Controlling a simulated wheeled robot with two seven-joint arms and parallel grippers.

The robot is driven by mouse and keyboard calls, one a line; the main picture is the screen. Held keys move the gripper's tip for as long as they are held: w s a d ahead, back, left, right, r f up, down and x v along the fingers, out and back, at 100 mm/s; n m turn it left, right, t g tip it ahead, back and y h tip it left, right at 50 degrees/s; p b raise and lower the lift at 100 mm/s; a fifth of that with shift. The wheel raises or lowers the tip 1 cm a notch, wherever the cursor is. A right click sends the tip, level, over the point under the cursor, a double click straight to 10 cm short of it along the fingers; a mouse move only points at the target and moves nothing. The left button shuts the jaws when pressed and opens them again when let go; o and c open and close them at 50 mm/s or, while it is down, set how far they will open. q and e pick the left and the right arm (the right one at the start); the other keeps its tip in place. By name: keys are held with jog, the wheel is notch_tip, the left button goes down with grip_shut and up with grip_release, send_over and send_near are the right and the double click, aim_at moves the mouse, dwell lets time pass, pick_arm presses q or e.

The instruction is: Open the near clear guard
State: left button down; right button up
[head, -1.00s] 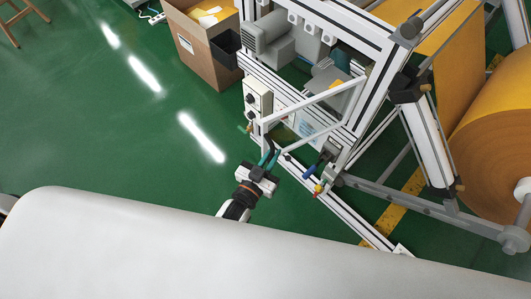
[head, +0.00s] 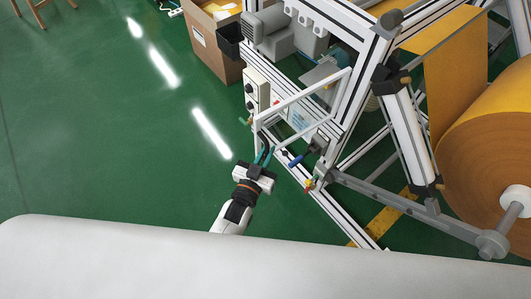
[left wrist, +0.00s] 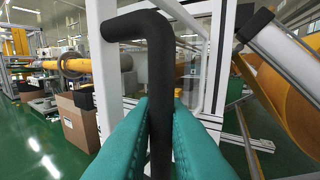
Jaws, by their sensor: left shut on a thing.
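The near clear guard (head: 305,95) is a white-framed see-through panel on the near side of the machine. It stands swung out at an angle from the machine frame, its free edge towards my left arm. My left gripper (head: 264,156) is at that free edge, with its teal fingers shut on the guard's black handle. In the left wrist view the bent black handle (left wrist: 160,75) stands upright between the teal fingers (left wrist: 160,125), and the guard's white frame (left wrist: 105,70) is just behind it. My right gripper is out of view.
A control box (head: 257,90) is fixed to the machine post beside the guard. A large orange roll (head: 490,150) stands at the right. A cardboard box (head: 212,48) is at the back. The green floor (head: 120,160) at left is clear.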

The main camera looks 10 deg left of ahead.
pick_arm(q)
jog(key=c, duration=1.6)
grip_release()
jog(key=shift+w+d+r, duration=0.1)
jog(key=shift+d+r, duration=0.1)
jog(key=shift+o, duration=0.6)
jog(key=shift+d+f, duration=0.1)
jog(key=shift+f, duration=0.05)
jog(key=b+v, duration=0.2)
jog(key=v, duration=1)
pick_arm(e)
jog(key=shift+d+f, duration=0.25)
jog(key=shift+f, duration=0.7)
pick_arm(q)
jog(key=shift+w, duration=0.1)
